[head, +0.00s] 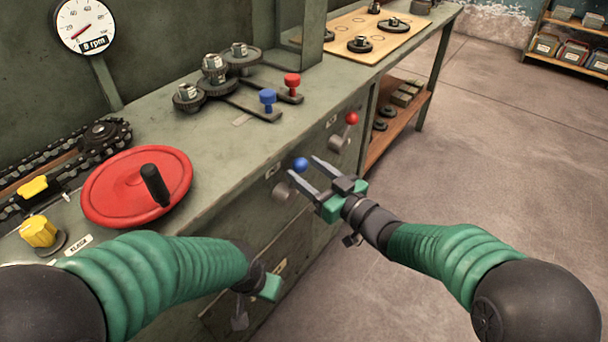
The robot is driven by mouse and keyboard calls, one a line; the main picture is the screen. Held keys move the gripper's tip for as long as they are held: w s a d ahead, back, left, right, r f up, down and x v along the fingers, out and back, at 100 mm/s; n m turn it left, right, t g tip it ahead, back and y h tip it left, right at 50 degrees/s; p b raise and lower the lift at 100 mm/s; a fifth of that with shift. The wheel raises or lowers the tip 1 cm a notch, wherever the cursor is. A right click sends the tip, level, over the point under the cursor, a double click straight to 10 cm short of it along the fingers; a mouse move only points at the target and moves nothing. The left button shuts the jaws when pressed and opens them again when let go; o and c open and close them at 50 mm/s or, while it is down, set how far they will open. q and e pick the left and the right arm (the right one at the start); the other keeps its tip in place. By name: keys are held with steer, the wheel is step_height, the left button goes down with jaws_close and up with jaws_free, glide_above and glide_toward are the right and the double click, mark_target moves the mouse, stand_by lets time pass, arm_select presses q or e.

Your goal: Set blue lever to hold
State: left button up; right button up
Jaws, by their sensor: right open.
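The blue lever (300,164) has a blue ball knob and sits on the front face of the green bench (216,212). Its grey round hub (282,192) is below and left of the ball. My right gripper (303,168) is open, with its two fingers pointing at the lever and the blue ball showing between the fingertips. I cannot tell whether a finger touches it. My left gripper (252,305) hangs low before the bench drawers; its fingers are mostly hidden. The label by the blue lever is too small to read.
A red-balled lever (351,118) is farther right on the same face. On the bench top are a red handwheel (120,190), a yellow knob (39,232), gears (214,75), and blue (267,97) and red (292,81) slider knobs. The floor to the right is clear.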

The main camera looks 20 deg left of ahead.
steer(key=shift+x, duration=0.8)
steer(key=shift+r, duration=0.1)
steer(key=shift+c, duration=0.2)
jaws_close()
steer(key=shift+d, duration=0.1)
stand_by(0.4)
